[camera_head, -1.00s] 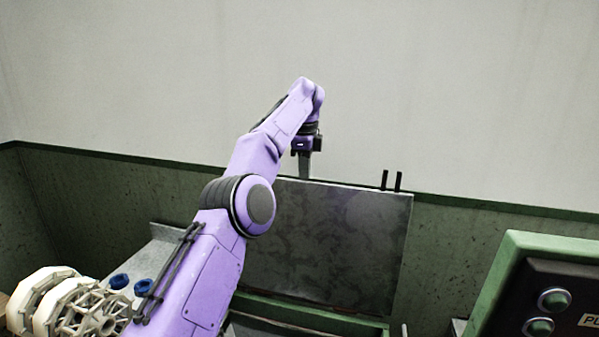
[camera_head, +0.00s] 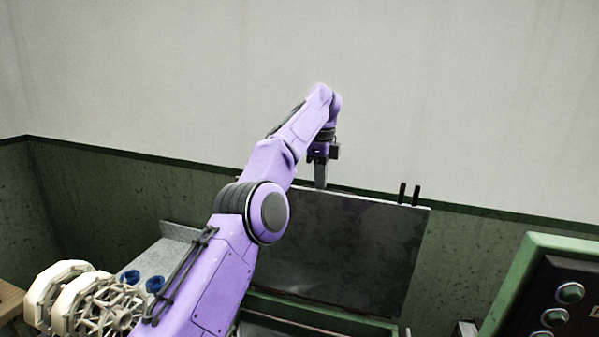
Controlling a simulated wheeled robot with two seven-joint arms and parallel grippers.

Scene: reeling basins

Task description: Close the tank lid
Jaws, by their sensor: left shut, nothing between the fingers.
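The tank lid (camera_head: 345,250) is a dark grey metal panel standing raised, nearly upright, at the back of the green tank (camera_head: 330,318). Two short black pegs (camera_head: 409,194) stick up at its top edge near the right corner. My left arm reaches across the lid's left part and hides some of it. My left gripper (camera_head: 320,182) points down, shut and empty, at the lid's top edge left of its middle. I cannot tell whether it touches the lid or is behind it. My right gripper is not in view.
A green control panel (camera_head: 562,292) with round buttons stands at the right. White spoked reels (camera_head: 85,300) and two blue knobs (camera_head: 154,284) by a grey metal surface (camera_head: 165,250) are at the left.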

